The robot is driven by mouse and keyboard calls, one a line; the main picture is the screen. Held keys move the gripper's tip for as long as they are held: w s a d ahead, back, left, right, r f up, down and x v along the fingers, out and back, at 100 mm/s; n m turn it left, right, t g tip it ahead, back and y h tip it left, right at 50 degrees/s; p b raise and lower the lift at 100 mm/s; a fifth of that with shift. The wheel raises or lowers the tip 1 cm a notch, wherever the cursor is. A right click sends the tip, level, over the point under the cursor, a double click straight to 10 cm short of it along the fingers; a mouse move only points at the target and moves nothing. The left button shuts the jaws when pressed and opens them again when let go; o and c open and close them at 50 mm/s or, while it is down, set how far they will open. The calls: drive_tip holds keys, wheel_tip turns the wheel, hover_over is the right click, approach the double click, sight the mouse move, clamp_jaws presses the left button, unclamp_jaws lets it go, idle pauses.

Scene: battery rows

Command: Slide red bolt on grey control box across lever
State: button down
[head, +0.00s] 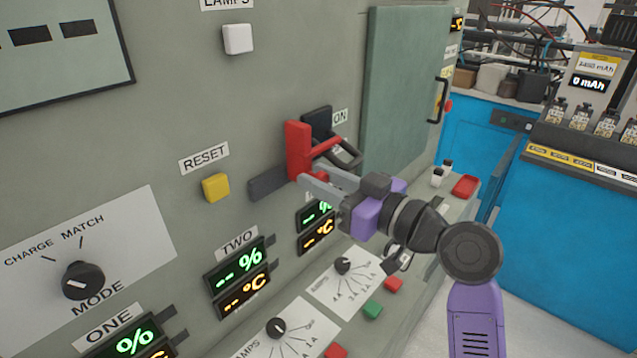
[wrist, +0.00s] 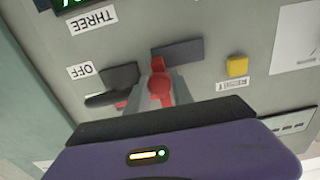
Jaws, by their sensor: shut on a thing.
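The red bolt (head: 298,148) is on the front of the grey control box (head: 185,110), with an upright red plate and a red bar reaching right towards the lever. Its round red knob (wrist: 160,84) is between my fingers in the wrist view. My gripper (head: 305,180) is shut on the bolt. The black lever (head: 347,154) is just right of the bolt, near the ON label; it also shows beside the OFF label in the wrist view (wrist: 108,99). A bit of red shows by the lever there; I cannot tell if the bar fully crosses it.
A dark grey plate (head: 267,184) is left of the bolt, with a yellow RESET button (head: 216,187) further left. A green door (head: 405,90) with a black handle is to the right. Displays and dials are below. A blue bench (head: 580,215) stands far right.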

drive_tip(key=c, duration=1.1)
unclamp_jaws()
drive_tip(key=shift+w+d, duration=0.2)
drive_tip(key=shift+b+v, duration=0.95)
drive_tip(key=shift+v, duration=2.95)
